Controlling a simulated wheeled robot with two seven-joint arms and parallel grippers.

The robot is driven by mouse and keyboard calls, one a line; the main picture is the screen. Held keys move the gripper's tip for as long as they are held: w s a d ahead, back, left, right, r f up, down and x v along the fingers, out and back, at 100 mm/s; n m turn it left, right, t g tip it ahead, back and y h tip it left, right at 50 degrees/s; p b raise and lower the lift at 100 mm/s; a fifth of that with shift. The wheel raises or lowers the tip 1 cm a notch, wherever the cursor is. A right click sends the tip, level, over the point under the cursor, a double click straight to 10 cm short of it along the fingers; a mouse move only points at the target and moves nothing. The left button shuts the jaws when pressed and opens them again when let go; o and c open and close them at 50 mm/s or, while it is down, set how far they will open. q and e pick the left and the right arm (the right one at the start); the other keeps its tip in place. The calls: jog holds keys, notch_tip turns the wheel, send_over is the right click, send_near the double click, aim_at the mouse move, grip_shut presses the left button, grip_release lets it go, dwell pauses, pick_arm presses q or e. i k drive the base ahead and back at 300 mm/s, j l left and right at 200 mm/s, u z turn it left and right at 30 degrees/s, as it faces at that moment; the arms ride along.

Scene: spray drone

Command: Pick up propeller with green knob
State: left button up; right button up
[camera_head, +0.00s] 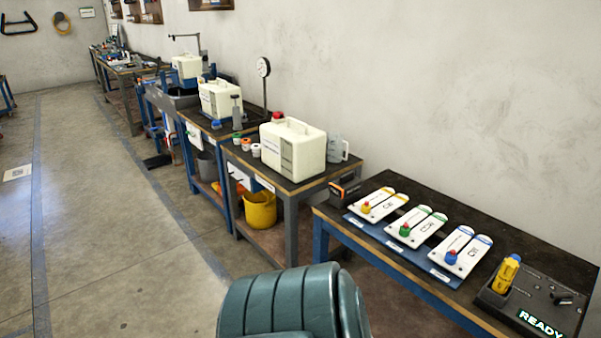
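Three white, flat pieces lie side by side on a blue mat (355,220) on the right-hand table. The middle one, the propeller with green knob (426,222), has a green knob (405,230) at its near left end and green marks at its far end. To its left lies the one with a yellow knob (384,202), and to its right the one with a blue knob (464,249). Small red parts show by the knobs. The pieces lie close together with narrow gaps. Neither of my grippers is in view.
A black station (535,298) with a yellow tool (506,273) and a lit "READY" sign stands at the table's right. A white canister (293,149) stands on the neighbouring bench. Open floor lies left.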

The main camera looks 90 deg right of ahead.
aim_at(419, 222)
jog(key=z, duration=3.55)
jog(key=i+j+z, duration=0.2)
jog(key=i+z, duration=0.15)
jog(key=i, duration=0.15)
jog(key=i+j+z, duration=0.4)
jog(key=i+l, duration=0.05)
